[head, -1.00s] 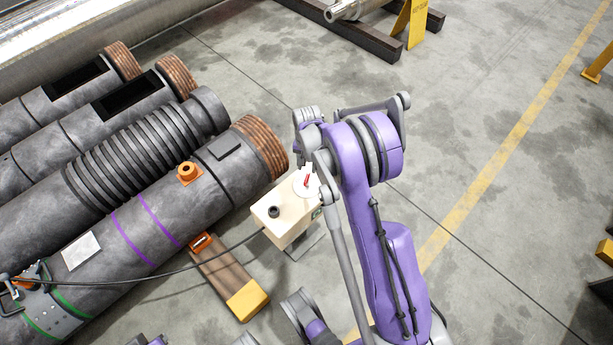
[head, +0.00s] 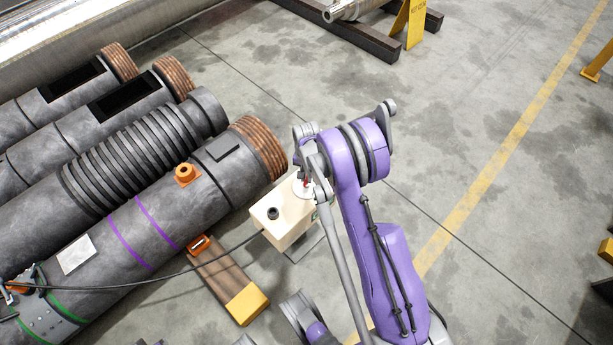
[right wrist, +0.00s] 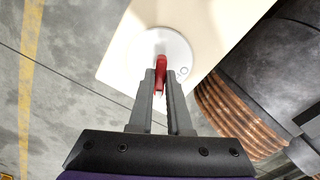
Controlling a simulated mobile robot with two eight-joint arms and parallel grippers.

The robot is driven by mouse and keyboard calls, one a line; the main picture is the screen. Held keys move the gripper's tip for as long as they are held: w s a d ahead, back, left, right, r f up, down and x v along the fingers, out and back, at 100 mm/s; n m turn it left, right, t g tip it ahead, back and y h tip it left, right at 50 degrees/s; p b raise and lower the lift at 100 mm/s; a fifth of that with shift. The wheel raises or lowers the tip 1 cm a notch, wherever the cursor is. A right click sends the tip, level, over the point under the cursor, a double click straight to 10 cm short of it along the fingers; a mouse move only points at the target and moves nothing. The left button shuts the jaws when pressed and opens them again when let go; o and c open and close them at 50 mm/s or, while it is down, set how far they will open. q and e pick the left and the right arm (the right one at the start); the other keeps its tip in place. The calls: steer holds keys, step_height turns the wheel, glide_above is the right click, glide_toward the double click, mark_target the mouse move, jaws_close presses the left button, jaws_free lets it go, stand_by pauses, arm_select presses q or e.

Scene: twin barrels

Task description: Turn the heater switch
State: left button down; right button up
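The heater is a cream box (head: 275,226) on the floor in the head view. On its top is a white round dial (head: 299,191) with a red switch handle (head: 306,183), partly hidden behind my right gripper (head: 313,178). In the right wrist view the red handle (right wrist: 160,68) stands on the white dial (right wrist: 176,43). My right gripper's fingers (right wrist: 160,76) are close together on both sides of the handle, with hardly any gap at the tips; they look shut on it. My left gripper is not in view.
Large dark barrels (head: 190,210) lie left of the heater; the nearest has a copper-coloured ribbed end (head: 260,147) close to the box. A black cable (head: 190,268) runs to the heater. A wooden block with a yellow end (head: 247,303) lies in front.

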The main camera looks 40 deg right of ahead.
jaws_close()
steer(key=shift+m+b, duration=0.75)
steer(key=shift+m, duration=0.55)
steer(key=shift+m+b, duration=0.65)
steer(key=shift+m, duration=0.95)
steer(key=o, duration=0.7)
jaws_free()
step_height(320, 180, up, 11)
steer(key=p, duration=0.2)
steer(key=shift+p, duration=0.35)
steer(key=shift+f, duration=0.1)
